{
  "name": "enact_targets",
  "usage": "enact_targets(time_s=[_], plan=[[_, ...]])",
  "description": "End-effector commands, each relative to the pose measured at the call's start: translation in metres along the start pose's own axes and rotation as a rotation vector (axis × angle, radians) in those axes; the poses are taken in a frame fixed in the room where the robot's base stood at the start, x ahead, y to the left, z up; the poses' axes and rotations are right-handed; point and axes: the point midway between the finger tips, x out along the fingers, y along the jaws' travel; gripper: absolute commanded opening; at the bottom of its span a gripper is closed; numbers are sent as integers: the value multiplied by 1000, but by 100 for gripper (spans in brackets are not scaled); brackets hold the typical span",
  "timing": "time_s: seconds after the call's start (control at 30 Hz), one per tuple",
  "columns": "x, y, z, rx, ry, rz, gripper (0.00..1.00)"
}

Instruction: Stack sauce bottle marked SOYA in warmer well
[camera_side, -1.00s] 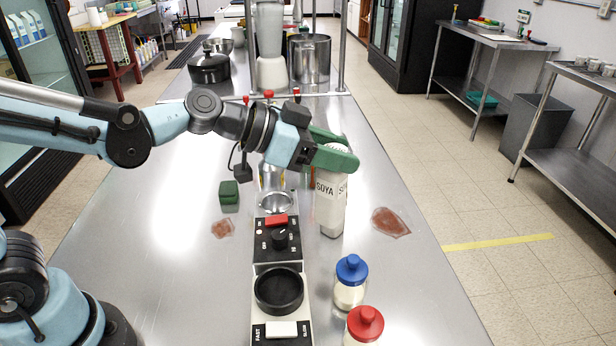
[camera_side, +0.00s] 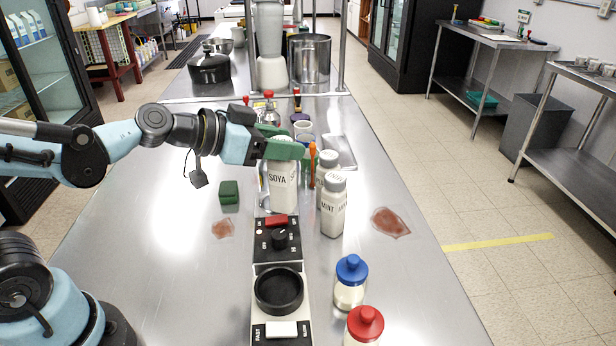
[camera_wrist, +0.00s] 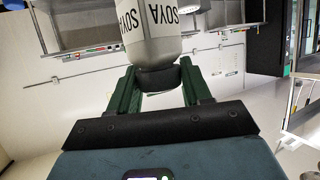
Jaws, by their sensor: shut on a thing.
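The white sauce bottle marked SOYA (camera_side: 283,190) hangs upright in my gripper (camera_side: 284,149). My green fingers are shut around its top. In the wrist view the bottle (camera_wrist: 150,35) shows upside down, with its dark neck (camera_wrist: 158,77) between the fingers (camera_wrist: 160,88). The bottle's lower end is just behind the black control panel and covers the place of the round metal warmer well. Almost all of the well is hidden, so I cannot tell whether the bottle is inside it or above it.
A white bottle marked MINT (camera_side: 333,207) stands close on the right, with another white bottle (camera_side: 326,172) behind it. Blue-capped (camera_side: 350,284) and red-capped (camera_side: 364,326) bottles stand in front. A control panel (camera_side: 278,240) lies nearer. A green block (camera_side: 229,192) is left.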

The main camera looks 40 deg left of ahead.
Motion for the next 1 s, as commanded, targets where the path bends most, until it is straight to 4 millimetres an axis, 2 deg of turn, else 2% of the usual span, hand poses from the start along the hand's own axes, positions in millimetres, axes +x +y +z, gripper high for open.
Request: enact_targets(time_s=[0.2,0.5,0.77,1.0], plan=[[11,-30,13,-2,1,-4,0],[24,-61,30,-2,0,-1,0],[28,-69,36,0,0,1,0],[37,-69,57,0,0,0,0]])
